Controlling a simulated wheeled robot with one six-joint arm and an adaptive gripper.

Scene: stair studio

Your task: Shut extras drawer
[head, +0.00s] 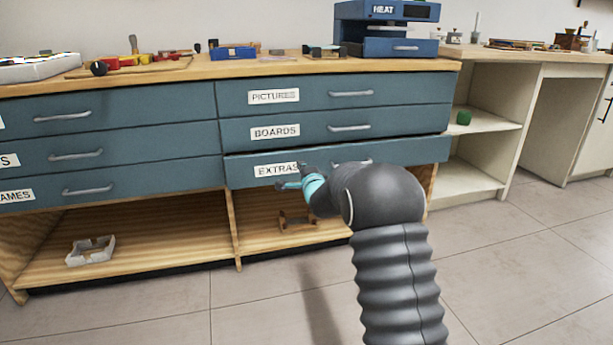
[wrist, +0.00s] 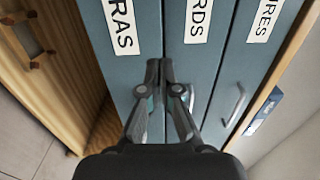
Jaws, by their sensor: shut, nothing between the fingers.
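The extras drawer (head: 240,171) is the lowest blue drawer in the right column, with a white EXTRAS label. Its front stands slightly proud of the drawers above, so it looks a little open. Its handle (head: 352,163) is partly hidden behind my arm. My gripper (head: 283,185) is in front of this drawer's face, below and right of the label's middle. In the wrist view the extras drawer (wrist: 112,62) shows at left, and my closed fingertips (wrist: 159,64) are near its front, by the border with the boards drawer. I cannot tell whether they touch it.
The boards drawer (head: 390,127) and pictures drawer (head: 420,90) above look closed. A wooden shelf (head: 180,235) below holds a white frame (head: 91,250) and a small wooden item (head: 296,221). Tools and a blue heat press (head: 385,28) stand on the top. Floor in front is clear.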

